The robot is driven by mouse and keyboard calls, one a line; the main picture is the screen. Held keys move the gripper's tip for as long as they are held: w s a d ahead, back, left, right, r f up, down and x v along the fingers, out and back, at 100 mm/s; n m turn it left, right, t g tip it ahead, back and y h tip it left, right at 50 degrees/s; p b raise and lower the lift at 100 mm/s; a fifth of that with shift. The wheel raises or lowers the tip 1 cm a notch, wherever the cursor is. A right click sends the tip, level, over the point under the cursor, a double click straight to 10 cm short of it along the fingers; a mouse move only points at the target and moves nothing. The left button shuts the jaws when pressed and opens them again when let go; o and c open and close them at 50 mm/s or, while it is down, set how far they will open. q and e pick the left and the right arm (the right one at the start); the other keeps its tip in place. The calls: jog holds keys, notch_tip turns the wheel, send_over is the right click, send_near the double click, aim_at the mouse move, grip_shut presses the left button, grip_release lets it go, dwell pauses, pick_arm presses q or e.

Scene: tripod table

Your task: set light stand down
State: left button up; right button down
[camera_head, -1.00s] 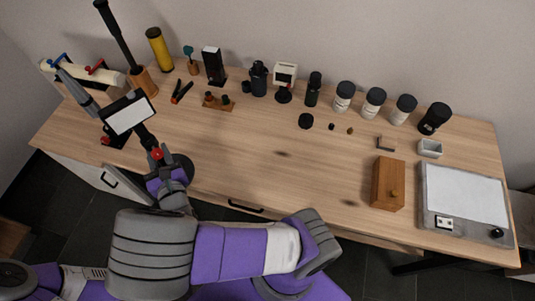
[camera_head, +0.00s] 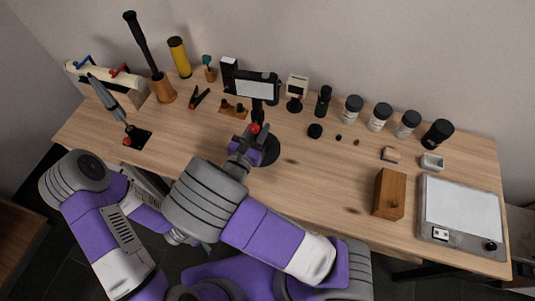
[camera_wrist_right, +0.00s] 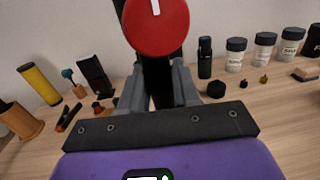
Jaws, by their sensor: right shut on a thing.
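The light stand has a white-faced rectangular panel in a dark frame (camera_head: 256,88), a dark post with a red knob (camera_head: 254,128), and a round black base (camera_head: 269,150). My right gripper (camera_head: 248,139) is shut on its post, just below the red knob. In the right wrist view the red knob (camera_wrist_right: 156,24) and dark post stand between the grey fingers (camera_wrist_right: 158,88). The stand looks roughly upright above the table's (camera_head: 320,185) middle-left; I cannot tell whether its base touches the wood.
A wooden box (camera_head: 389,194) and a grey-framed white board (camera_head: 462,212) occupy the right. Several jars (camera_head: 380,117) line the back. A grey jointed arm on a black base (camera_head: 138,139) stands at left. Bare wood lies right of the stand.

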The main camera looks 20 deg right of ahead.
pick_arm(q)
jog(key=shift+f+b, duration=0.15)
jog(key=shift+b, duration=0.5)
pick_arm(e)
jog(key=f, duration=0.3)
jog(key=f+m+g+h, duration=0.1)
jog(key=f, duration=0.2)
jog(key=d+f+g, duration=0.1)
jog(key=f, duration=0.2)
jog(key=shift+s+d+f+h, duration=0.1)
jog(key=shift+s+f+h, duration=0.15)
jog(key=shift+s+h, duration=0.15)
pick_arm(q)
jog(key=shift+f, duration=0.1)
pick_arm(e)
jog(key=shift+f, duration=0.15)
jog(key=c, duration=0.8)
grip_release()
jog(key=shift+f, duration=0.1)
